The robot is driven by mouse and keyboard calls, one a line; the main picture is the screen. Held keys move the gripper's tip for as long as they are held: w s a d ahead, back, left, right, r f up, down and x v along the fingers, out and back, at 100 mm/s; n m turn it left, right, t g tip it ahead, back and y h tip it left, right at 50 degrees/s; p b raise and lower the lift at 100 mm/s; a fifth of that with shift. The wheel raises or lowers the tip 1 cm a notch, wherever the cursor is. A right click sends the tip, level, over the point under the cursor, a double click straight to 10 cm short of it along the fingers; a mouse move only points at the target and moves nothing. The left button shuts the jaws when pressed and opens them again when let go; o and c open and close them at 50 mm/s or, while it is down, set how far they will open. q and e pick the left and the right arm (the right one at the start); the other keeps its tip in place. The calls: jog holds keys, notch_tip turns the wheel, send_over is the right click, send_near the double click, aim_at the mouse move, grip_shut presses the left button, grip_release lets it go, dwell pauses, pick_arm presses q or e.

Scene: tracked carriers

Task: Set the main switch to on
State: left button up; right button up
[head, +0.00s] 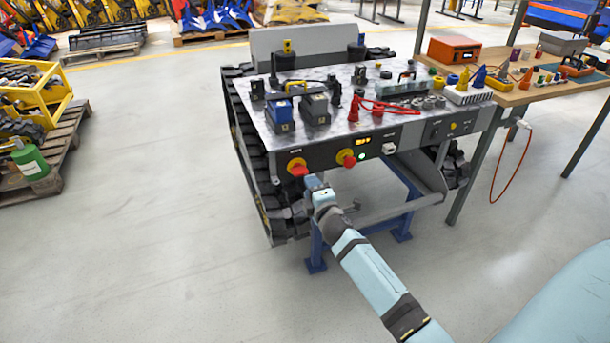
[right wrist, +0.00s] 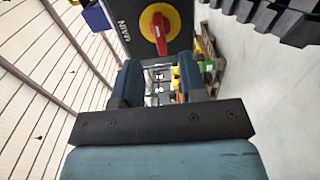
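The main switch (head: 297,168) is a red rotary handle on a yellow round plate, at the left of the carrier's dark front panel. In the right wrist view the switch (right wrist: 160,30) shows close up beside a "MAIN" label, its red handle lying lengthwise toward the gap between my fingers. My right gripper (head: 312,184) is just in front of and below the switch in the head view. In the right wrist view its two dark fingers (right wrist: 158,85) stand apart with nothing between them, and the handle appears beyond their tips. My left gripper is not in view.
Blue boxes (head: 280,113) and red cables (head: 385,106) are on the carrier's top. A workbench (head: 520,92) stands at right.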

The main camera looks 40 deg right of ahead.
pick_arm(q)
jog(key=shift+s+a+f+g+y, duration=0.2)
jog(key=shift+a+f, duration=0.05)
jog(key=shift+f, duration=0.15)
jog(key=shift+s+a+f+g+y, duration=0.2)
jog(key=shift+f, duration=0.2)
pick_arm(e)
jog(key=v, duration=0.6)
jog(key=shift+s, duration=0.2)
pick_arm(q)
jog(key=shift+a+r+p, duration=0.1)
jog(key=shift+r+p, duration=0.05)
jog(key=shift+p, duration=0.15)
